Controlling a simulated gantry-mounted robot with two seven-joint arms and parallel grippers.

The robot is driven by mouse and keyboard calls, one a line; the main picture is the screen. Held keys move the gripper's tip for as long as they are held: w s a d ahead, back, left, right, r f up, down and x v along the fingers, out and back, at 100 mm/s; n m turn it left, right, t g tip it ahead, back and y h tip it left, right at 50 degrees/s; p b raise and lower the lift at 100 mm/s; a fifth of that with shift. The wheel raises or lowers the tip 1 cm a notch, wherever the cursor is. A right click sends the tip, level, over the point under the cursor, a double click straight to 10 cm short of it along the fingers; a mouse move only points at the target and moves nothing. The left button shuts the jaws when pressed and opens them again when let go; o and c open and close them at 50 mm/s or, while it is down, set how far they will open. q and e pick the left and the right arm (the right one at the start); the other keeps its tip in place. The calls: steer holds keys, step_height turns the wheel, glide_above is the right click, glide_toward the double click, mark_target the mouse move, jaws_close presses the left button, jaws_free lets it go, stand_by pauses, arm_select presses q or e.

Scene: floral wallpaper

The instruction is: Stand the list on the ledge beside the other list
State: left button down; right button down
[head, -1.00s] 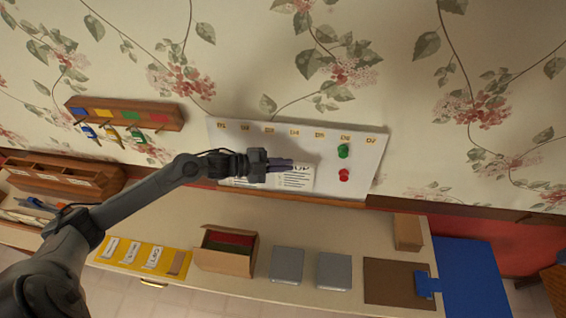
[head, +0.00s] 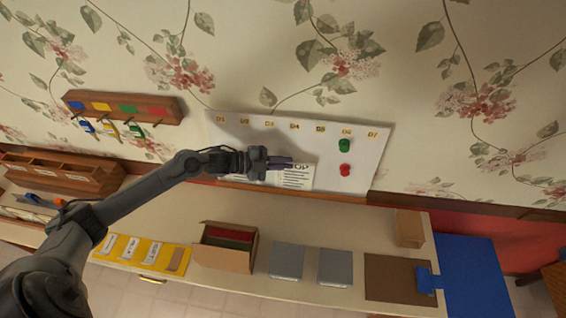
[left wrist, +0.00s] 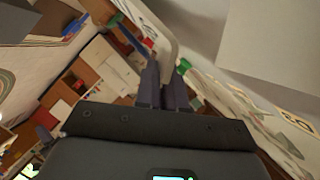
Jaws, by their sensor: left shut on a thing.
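My left gripper (head: 291,163) is in front of the whiteboard (head: 373,140), shut on a white list (head: 298,180) with dark printed lines. The list hangs below the fingers, roughly upright, its lower edge close to the board's bottom ledge (head: 345,199); I cannot tell whether it touches. Part of another white list (head: 240,179) shows at the left, low on the board and mostly behind my arm. In the left wrist view the fingers (left wrist: 163,88) are together at a pale sheet (left wrist: 158,40) seen nearly edge-on. My right gripper is not in view.
A green magnet (head: 344,145) and a red magnet (head: 345,170) sit on the board right of the held list. A key rack (head: 125,107) hangs at the left. The table below holds a cardboard box (head: 225,258), two grey blocks (head: 287,261) and a brown clipboard (head: 392,279).

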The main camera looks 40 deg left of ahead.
arm_select(q)
steer(key=shift+f, duration=0.25)
steer(key=c, duration=1.1)
jaws_free()
steer(key=shift+c, duration=0.2)
steer(key=v, duration=1)
steer(key=shift+s+a+b, duration=0.2)
steer(key=shift+a+b, duration=0.15)
steer(key=shift+r, duration=0.1)
